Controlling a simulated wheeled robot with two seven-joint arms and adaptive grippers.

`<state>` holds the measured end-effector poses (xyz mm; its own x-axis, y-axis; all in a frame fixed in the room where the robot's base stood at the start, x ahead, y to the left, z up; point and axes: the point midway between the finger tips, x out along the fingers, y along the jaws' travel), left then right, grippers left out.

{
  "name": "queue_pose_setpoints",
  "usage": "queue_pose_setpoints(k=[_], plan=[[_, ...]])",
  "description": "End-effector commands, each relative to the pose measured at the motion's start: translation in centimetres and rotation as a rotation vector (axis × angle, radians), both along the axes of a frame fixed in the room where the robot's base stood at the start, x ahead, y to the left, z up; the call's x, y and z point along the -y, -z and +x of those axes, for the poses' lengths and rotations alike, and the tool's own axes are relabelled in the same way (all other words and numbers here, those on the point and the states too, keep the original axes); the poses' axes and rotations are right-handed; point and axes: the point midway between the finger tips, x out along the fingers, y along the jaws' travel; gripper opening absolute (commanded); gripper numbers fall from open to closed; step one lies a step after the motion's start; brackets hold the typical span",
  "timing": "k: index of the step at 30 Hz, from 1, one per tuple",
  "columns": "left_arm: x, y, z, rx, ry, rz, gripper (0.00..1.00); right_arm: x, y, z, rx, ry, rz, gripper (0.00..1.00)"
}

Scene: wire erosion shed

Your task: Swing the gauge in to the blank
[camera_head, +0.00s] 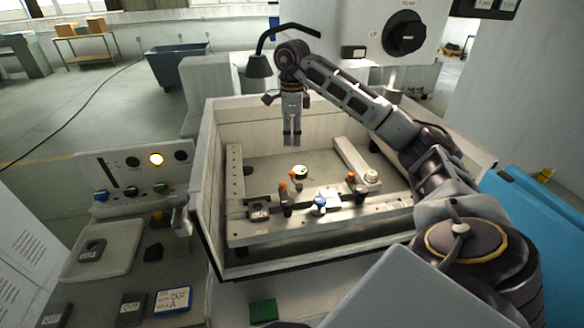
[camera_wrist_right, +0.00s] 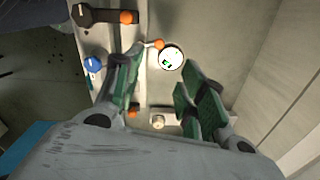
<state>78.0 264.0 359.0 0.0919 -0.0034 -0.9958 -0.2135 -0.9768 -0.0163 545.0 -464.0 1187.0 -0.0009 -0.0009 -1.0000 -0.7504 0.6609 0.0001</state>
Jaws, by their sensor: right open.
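The gauge (camera_head: 300,172), with a round white face and a green mark, stands inside the white tank behind the front fixture rail. Its dial (camera_wrist_right: 171,57) also shows in the right wrist view, beside an orange knob. My right gripper (camera_head: 292,138) points down above the gauge, apart from it in the head view. In the wrist view its green-padded fingers (camera_wrist_right: 163,75) are spread and empty, with the dial just past their tips. The fixture rail (camera_head: 330,222) carries orange-topped clamps and a blue knob (camera_head: 320,203). I cannot clearly tell the blank apart among these parts. My left gripper is out of view.
The tank wall (camera_head: 203,215) surrounds the fixture. A white machine head (camera_head: 395,30) hangs behind my right arm. A control panel (camera_head: 130,172) with a lit amber lamp stands at left, above a bench with labelled blocks and a blue-edged sign (camera_head: 173,300).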

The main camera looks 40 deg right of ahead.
Motion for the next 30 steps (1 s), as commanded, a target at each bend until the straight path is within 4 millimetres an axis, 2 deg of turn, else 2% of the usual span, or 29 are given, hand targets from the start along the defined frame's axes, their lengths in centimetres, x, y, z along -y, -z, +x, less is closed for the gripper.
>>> queue_pose_setpoints(k=[14,30], plan=[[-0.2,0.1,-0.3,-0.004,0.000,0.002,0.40,-0.1,0.5,0.0,0.000,0.000,0.001,0.41],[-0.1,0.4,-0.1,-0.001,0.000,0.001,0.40,0.0,4.4,0.0,-0.003,0.000,0.001,0.41]])
